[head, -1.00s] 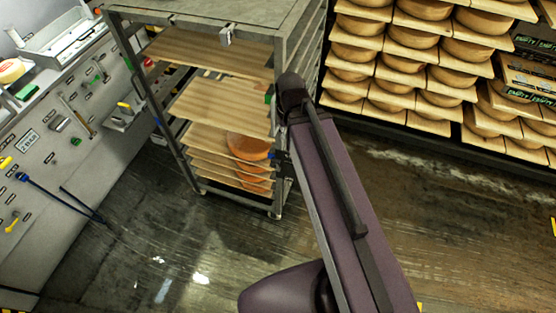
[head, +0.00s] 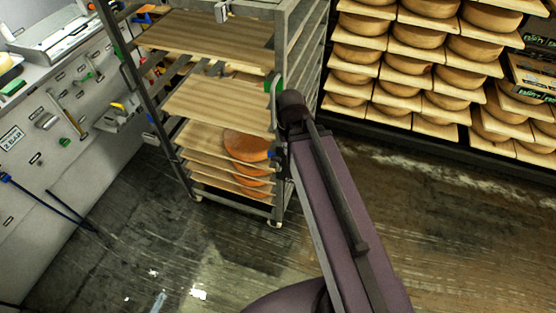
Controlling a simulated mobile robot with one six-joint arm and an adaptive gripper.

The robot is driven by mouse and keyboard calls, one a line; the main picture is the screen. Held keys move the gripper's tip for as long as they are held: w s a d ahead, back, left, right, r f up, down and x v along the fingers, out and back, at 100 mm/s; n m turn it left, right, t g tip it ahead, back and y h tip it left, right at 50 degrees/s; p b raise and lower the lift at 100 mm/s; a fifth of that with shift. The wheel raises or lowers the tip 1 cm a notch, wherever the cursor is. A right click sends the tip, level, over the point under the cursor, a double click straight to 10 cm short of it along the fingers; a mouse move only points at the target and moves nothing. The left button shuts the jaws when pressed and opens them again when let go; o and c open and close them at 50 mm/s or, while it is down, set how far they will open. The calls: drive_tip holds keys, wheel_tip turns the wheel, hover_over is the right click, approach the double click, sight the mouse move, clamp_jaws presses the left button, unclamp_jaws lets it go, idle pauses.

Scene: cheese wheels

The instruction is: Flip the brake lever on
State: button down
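A wheeled metal rack cart (head: 288,60) stands in the middle, holding wooden boards (head: 205,45) and several orange cheese wheels (head: 246,146). No part of it can be surely told as the brake lever. A small green piece (head: 276,86) sits on its right front post, a metal latch (head: 222,11) on its top edge. My purple arm (head: 345,215) reaches up from the bottom right, its dark joint (head: 293,106) overlapping the cart's right front post in the picture. My gripper is not visible; the arm may hide it.
A grey wall panel (head: 62,185) with tools and a "2 BAR" label (head: 11,138) runs along the left. Shelves of cheese wheels (head: 416,65) stand at the back right. The wet dark floor (head: 130,240) in front of the cart is clear.

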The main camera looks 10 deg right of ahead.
drive_tip(key=shift+f+b, duration=0.35)
drive_tip(key=shift+f, duration=0.45)
